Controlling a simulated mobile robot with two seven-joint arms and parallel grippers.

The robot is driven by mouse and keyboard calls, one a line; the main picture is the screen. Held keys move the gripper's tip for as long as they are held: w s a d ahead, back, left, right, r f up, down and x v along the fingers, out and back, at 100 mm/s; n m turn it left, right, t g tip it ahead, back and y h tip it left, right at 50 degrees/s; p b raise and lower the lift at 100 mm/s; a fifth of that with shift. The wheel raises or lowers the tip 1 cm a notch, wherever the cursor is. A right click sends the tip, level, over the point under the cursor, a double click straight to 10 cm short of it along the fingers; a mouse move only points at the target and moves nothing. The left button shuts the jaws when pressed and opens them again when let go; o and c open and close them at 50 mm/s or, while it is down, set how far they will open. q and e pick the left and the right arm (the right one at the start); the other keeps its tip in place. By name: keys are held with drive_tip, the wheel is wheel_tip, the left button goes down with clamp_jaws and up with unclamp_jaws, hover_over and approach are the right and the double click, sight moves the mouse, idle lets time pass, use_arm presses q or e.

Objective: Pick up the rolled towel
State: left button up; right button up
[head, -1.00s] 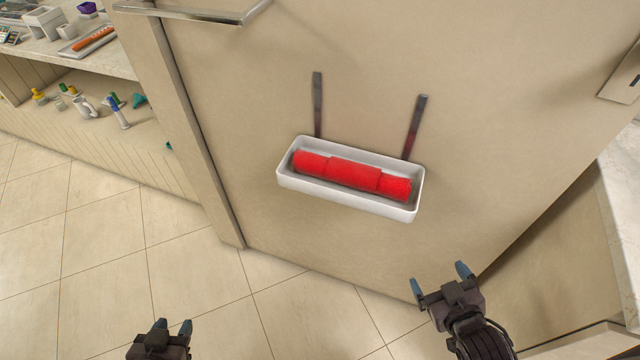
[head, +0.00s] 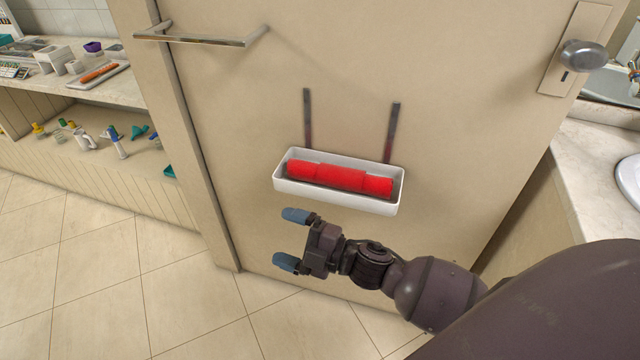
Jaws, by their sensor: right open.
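The red rolled towel (head: 340,178) lies lengthwise in a white tray (head: 292,193) that hangs on the door by two dark straps. My right gripper (head: 290,239) is open and empty. In the picture it is below the left part of the tray, with its fingers pointing left. It is apart from the towel. My left gripper is not in the head view.
The beige door (head: 440,60) has a metal towel bar (head: 205,40) at upper left and a knob (head: 583,55) at upper right. Shelves with small items (head: 90,140) stand at left. A pale counter (head: 600,165) is at right. The tiled floor (head: 110,270) is clear.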

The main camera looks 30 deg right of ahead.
wheel_tip(320, 180, up, 2)
drive_tip(key=w+a+n+g+y, duration=0.35)
drive_tip(key=n+g, duration=0.45)
drive_tip(key=n, duration=0.3)
wheel_tip(320, 180, up, 5)
drive_tip(key=n+g+h+b, duration=0.2)
drive_tip(key=n+g+h, duration=0.5)
drive_tip(key=n+h, duration=0.75)
hover_over(339, 169)
drive_tip(key=shift+s+a+r+m+h, duration=0.2)
drive_tip(key=shift+s+m+h, duration=0.1)
drive_tip(key=shift+m+h, duration=0.45)
wheel_tip(339, 169, down, 5)
drive_tip(key=shift+r, duration=0.1)
drive_tip(key=shift+f, duration=0.7)
drive_tip(key=f, duration=0.2)
drive_tip(key=f+b, duration=0.1)
drive_tip(key=f, duration=0.1)
drive_tip(key=shift+w+d+f, duration=0.2)
drive_tip(key=shift+f, duration=0.1)
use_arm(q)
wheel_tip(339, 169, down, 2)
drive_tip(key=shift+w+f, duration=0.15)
